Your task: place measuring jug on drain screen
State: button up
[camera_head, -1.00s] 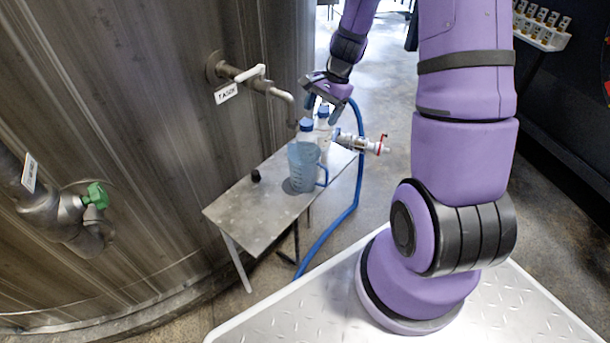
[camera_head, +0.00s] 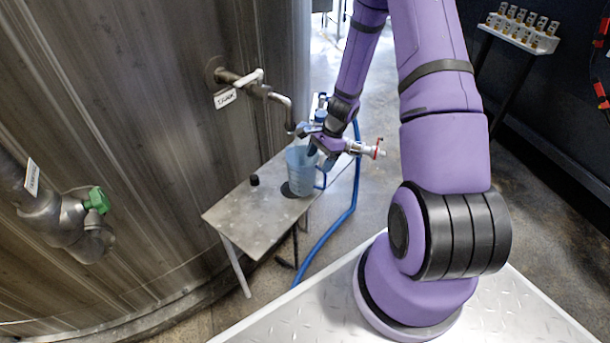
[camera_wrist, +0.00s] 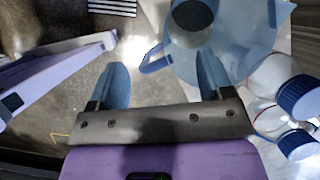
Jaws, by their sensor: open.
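The measuring jug (camera_head: 301,181), translucent blue, stands upright on the small metal table near the tap. The wrist view shows the jug (camera_wrist: 246,42) from above, with its blue handle (camera_wrist: 154,61) toward my gripper. My gripper (camera_head: 320,158) is at the jug's right side. In the wrist view my gripper (camera_wrist: 162,72) is open, and the handle appears between its fingertips; I cannot tell whether they touch it. A dark round disc (camera_head: 287,191) shows partly under the jug; it may be the drain screen, but I cannot be sure.
The metal table (camera_head: 233,216) has free room at its front left, beside a small black cap (camera_head: 254,180). Blue-capped bottles (camera_wrist: 298,97) stand close to the jug. A tap (camera_head: 283,98) reaches over the table. A blue hose (camera_head: 345,220) hangs at the right.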

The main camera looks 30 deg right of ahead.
aim_at(308, 175)
jog(key=x, duration=0.5)
jog(key=shift+d+f, duration=0.1)
grip_shut()
